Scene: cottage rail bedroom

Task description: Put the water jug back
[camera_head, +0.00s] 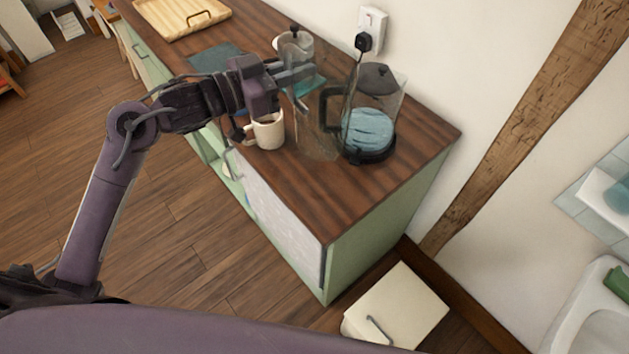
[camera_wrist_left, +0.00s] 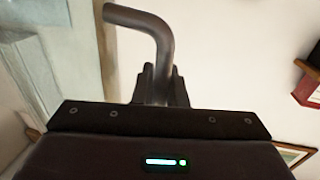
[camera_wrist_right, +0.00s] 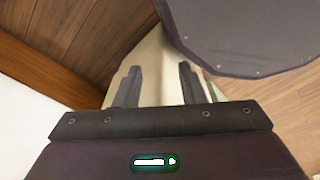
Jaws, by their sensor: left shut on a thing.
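My left gripper (camera_head: 292,74) is over the counter and shut on a dark grey bent handle (camera_wrist_left: 155,42), seen close in the left wrist view. A clear glass jug (camera_head: 318,135) seems to be at its fingertips, upright; its outline is faint, and I cannot tell whether it touches the counter. A glass kettle (camera_head: 368,128) with bluish water, a dark lid and a black base stands just right of it. My right gripper (camera_wrist_right: 158,85) is open and empty in the right wrist view and out of the head view.
A white mug (camera_head: 267,132) stands below my left gripper near the counter's front edge. A lidded container (camera_head: 294,42) stands behind the gripper. A wooden tray (camera_head: 182,14) and a blue-grey mat (camera_head: 215,57) lie farther left. The counter's right front end (camera_head: 345,205) is clear. A cream box (camera_head: 398,305) stands on the floor.

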